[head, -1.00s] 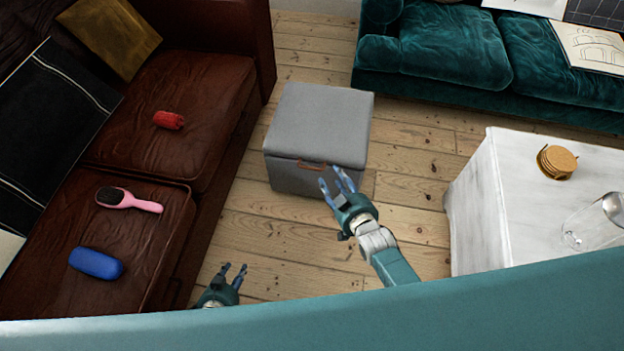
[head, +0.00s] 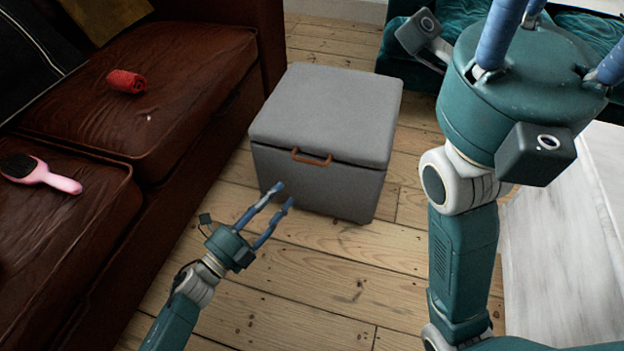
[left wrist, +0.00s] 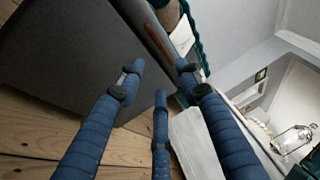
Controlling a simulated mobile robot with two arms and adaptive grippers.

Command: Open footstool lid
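The grey fabric footstool (head: 315,185) stands on the floorboards with its lid (head: 330,110) shut. A brown handle (head: 312,158) is on the front edge of the lid. My left gripper (head: 284,196) is open and empty, low in front of the footstool, apart from the handle. In the left wrist view the open fingers (left wrist: 160,85) point towards the footstool's grey front (left wrist: 60,50), and the brown handle (left wrist: 157,30) shows at the top. My right gripper (head: 550,45) is raised close to the camera at the upper right; its fingers are spread, with the tips out of frame.
A brown leather sofa (head: 170,75) lies left, with a red roll (head: 126,82) and a pink hairbrush (head: 45,175) on it. A teal sofa (head: 405,75) stands behind. A white table (head: 560,250) is at right. Floor before the footstool is clear.

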